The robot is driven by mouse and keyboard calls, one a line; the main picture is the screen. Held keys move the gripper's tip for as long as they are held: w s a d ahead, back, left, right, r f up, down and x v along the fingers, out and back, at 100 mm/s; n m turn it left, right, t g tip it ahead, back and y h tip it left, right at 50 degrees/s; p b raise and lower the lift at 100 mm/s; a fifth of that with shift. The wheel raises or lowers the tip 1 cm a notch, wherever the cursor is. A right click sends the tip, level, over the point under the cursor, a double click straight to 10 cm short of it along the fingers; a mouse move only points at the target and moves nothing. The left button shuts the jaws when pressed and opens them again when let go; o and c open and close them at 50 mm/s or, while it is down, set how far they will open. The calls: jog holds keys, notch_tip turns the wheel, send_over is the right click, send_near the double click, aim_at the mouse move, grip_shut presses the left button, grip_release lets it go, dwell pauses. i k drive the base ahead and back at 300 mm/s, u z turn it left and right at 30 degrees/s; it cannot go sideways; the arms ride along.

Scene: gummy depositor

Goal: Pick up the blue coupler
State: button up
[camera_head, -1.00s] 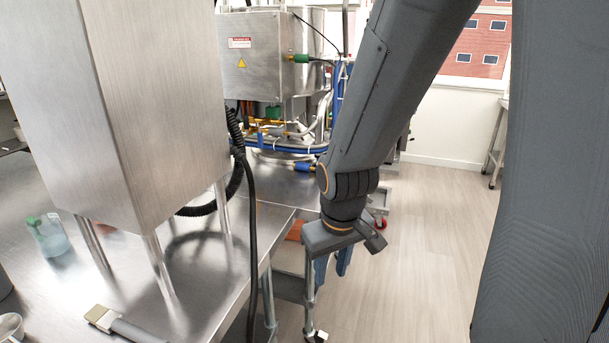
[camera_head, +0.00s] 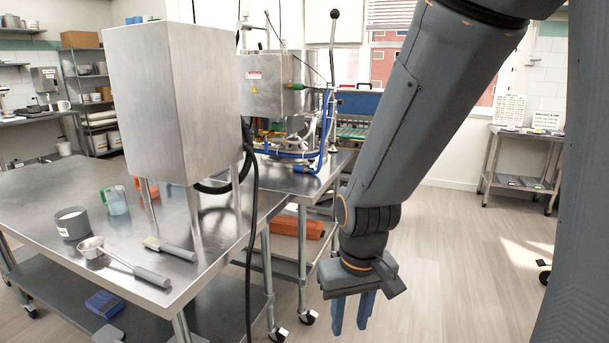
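A small blue coupler (camera_head: 301,168) shows at the near edge of the steel table under the depositor (camera_head: 275,85), low among the hoses. It is small in the view, so its exact fit to a hose is hard to tell. My gripper (camera_head: 350,318) hangs fingers-down over the floor, right of and nearer than the table. Its two blue-grey fingers are apart with nothing between them. It is well away from the coupler.
A steel box on legs (camera_head: 170,100) stands on the near table (camera_head: 120,245) with a ladle (camera_head: 125,262), a brush (camera_head: 170,248), a dark cup (camera_head: 72,223) and a green-handled jug (camera_head: 115,200). A black cable (camera_head: 252,220) hangs down its side. Floor is open at right.

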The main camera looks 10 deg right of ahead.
aim_at(294, 167)
jog(key=z, duration=0.6)
jog(key=i, duration=0.9)
jog(key=z, duration=0.65)
jog(key=i, duration=1.15)
jog(key=u, duration=0.7)
jog(key=i, duration=0.75)
jog(key=u, duration=1.3)
jog(key=i, duration=0.35)
jog(key=u, duration=0.3)
